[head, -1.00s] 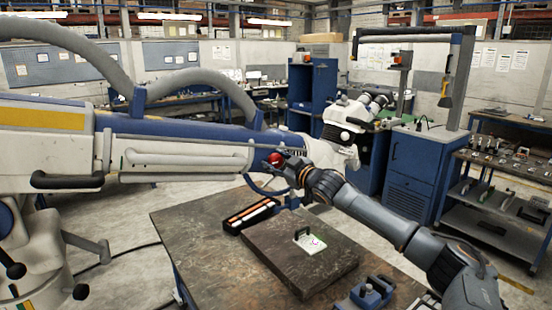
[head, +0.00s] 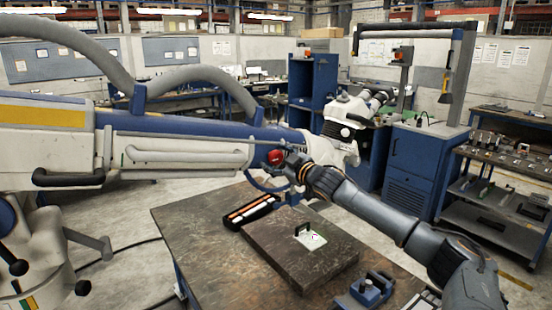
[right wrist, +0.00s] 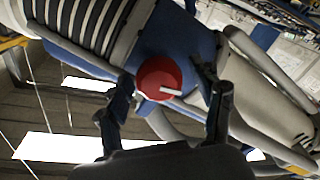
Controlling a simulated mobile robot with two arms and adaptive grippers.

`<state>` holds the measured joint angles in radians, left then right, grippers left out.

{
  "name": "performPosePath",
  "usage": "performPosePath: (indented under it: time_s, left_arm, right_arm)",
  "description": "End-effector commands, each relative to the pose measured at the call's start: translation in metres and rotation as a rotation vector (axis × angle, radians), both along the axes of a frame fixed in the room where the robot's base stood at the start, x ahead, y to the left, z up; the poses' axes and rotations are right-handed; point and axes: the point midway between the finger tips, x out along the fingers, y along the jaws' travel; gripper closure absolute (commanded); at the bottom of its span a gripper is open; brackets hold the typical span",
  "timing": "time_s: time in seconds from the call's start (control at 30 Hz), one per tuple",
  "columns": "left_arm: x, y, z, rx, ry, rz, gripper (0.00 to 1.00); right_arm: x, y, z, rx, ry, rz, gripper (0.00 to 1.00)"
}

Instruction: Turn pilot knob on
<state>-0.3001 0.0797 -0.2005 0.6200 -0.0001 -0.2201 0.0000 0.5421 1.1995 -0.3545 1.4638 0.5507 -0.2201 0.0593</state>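The pilot knob is a round red knob (head: 274,157) with a white pointer mark, on the side of the blue and white microscope arm (head: 190,128). It also shows in the right wrist view (right wrist: 158,80), where the white mark points to the right. My right gripper (head: 284,160) is at the knob. In the right wrist view its two fingers (right wrist: 165,98) are spread, one on each side of the knob, with gaps between fingers and knob. My left gripper is not in view.
Below stands a table (head: 195,230) with a dark stone slab (head: 290,262), a tray of orange-striped bars (head: 250,212) and a blue clamp block (head: 370,288). The white microscope head (head: 345,120) is just beyond the gripper. Thin grey handle bars run along the arm near the knob.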

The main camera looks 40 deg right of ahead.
Motion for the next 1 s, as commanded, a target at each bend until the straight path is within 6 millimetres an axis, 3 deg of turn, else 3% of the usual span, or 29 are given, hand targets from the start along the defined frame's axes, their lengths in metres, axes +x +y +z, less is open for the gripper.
performPosePath:
  time_s: [0.37, 1.0]
  left_arm:
    - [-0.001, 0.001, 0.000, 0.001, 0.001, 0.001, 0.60]
    - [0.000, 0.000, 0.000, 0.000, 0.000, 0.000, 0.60]
  right_arm:
    - [-0.004, 0.000, -0.002, 0.002, 0.003, 0.000, 0.33]
    - [-0.060, 0.007, -0.003, 0.001, 0.006, 0.001, 0.33]
